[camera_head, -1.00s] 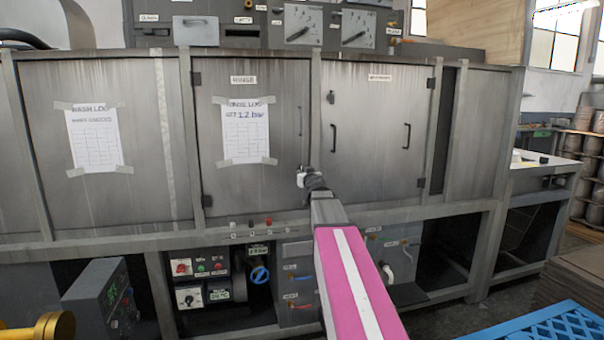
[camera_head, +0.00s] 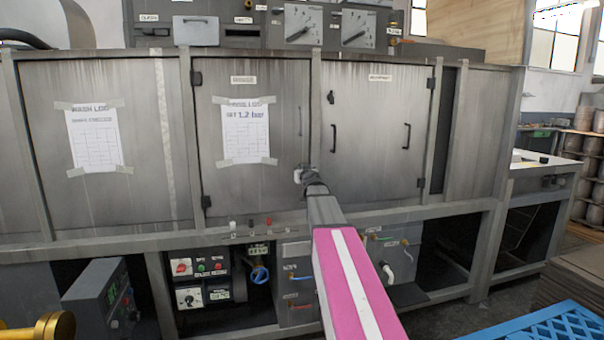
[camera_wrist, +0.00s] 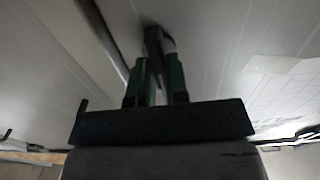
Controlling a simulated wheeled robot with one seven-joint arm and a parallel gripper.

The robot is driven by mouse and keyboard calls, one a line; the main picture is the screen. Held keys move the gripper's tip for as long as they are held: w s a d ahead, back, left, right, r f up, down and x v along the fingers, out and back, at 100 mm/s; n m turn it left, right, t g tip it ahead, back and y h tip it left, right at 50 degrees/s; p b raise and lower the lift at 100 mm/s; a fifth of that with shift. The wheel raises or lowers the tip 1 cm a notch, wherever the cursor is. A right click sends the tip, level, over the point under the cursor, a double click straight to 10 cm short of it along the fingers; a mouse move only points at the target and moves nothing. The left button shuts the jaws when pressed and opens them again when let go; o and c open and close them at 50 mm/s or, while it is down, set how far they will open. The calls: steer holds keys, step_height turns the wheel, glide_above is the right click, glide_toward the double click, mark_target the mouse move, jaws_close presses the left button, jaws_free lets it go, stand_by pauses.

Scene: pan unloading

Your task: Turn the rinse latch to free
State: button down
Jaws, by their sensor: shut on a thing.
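The rinse door (camera_head: 245,185) is the middle grey panel, with a label above a taped sheet. It looks closed. In the wrist view the dark rinse latch (camera_wrist: 154,42) sits between the fingertips against the grey panel. My gripper (camera_wrist: 156,68) is shut on it, its two green-dark fingers on either side. In the head view my gripper (camera_head: 304,176) is at the lower right edge of the rinse door. My arm hides part of the latch there, so its exact angle cannot be told.
A taped log sheet (camera_head: 247,132) hangs on the rinse door. A door handle (camera_head: 334,138) and a small latch (camera_head: 331,97) are on the door to the right. A blue valve wheel (camera_head: 260,275) and control boxes sit below. A blue crate (camera_head: 550,325) stands front right.

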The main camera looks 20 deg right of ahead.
steer(key=shift+d+f+m, duration=0.1)
steer(key=shift+m, duration=2.9)
steer(key=shift+d+f+m, duration=0.1)
steer(key=shift+m, duration=2.9)
steer(key=shift+d+f+m, duration=0.1)
steer(key=shift+m, duration=2.9)
steer(key=c, duration=1.1)
jaws_free()
